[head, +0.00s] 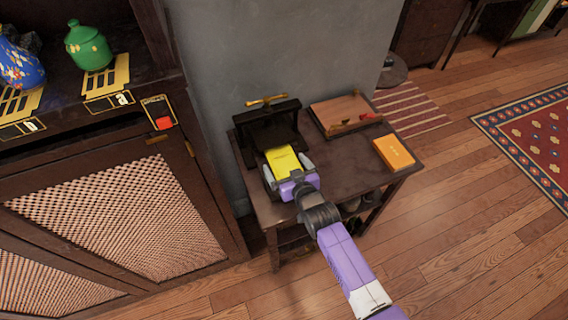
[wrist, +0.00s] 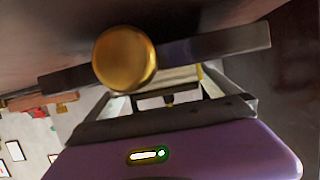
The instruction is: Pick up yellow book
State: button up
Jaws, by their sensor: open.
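The yellow book (head: 284,160) lies in the black open case or stand at the left end of the small dark table, in the head view. My gripper (head: 289,168) is open at the near end of the book, with one finger on each side of it. Whether the fingers touch the book cannot be told. In the wrist view my gripper (wrist: 168,100) shows behind a dark bar with a round brass knob (wrist: 125,58), which hides part of the fingers. A pale edge between the fingers may be the book.
The small table (head: 345,180) also holds an orange book (head: 394,153) at its right edge and a wooden board (head: 344,112) with a red-handled item. The black case (head: 268,125) has a raised back with a brass bar. A cabinet (head: 150,215) stands close on the left.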

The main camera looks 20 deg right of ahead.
jog(key=shift+c, duration=0.4)
jog(key=c, duration=1.4)
jog(key=shift+r, duration=0.3)
